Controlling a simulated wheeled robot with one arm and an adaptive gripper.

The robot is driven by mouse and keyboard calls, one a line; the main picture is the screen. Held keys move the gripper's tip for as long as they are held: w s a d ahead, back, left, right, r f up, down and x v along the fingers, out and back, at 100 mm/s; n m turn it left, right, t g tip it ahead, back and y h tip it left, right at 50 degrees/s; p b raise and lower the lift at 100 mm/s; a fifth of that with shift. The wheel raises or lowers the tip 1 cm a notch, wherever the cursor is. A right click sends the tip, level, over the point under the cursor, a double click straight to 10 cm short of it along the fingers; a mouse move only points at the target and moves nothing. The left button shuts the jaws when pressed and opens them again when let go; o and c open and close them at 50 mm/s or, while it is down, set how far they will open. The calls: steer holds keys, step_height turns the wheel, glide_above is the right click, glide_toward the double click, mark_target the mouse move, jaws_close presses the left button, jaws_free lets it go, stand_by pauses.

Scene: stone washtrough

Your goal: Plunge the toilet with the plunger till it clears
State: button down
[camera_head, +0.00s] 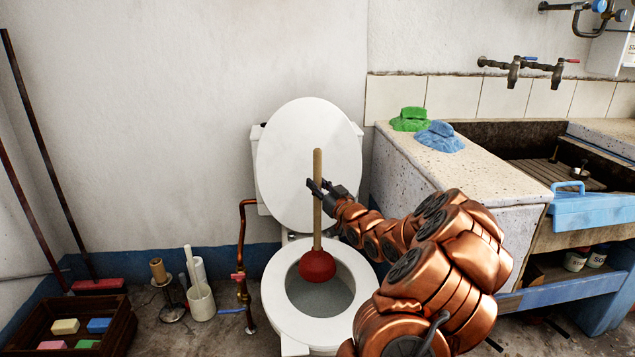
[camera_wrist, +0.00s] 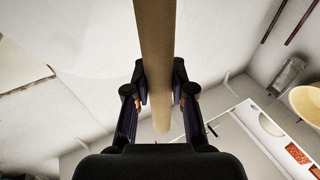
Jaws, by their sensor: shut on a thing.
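The plunger has a long wooden handle (camera_head: 317,203) and a red rubber cup (camera_head: 317,266). My gripper (camera_head: 322,188) is shut on the handle, partway up, and holds the plunger upright. The handle also shows between the fingers in the wrist view (camera_wrist: 156,60). The white toilet (camera_head: 277,308) stands against the wall with its lid (camera_head: 285,165) raised. The red cup appears over the bowl opening, towards its back. I cannot tell whether it touches the bowl or the water. Grey water (camera_head: 325,298) shows in the bowl.
A stone washtrough (camera_head: 435,175) stands to the right, with green and blue cloths (camera_head: 440,137) on its corner. A copper pipe (camera_head: 242,265) rises left of the toilet. A brush holder (camera_head: 201,302) and a wooden crate (camera_head: 122,325) of coloured blocks stand on the floor at left.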

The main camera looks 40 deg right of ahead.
mark_target(320, 225)
steer(key=shift+f+b, duration=2.15)
steer(key=shift+f, duration=3)
steer(key=shift+f+b, duration=0.35)
steer(key=shift+f, duration=1)
steer(key=shift+f+b, duration=0.65)
steer(key=shift+f, duration=2.35)
steer(key=shift+r, duration=0.1)
steer(key=shift+r+p, duration=1.55)
steer(key=shift+r, duration=1.5)
steer(key=shift+f, duration=0.1)
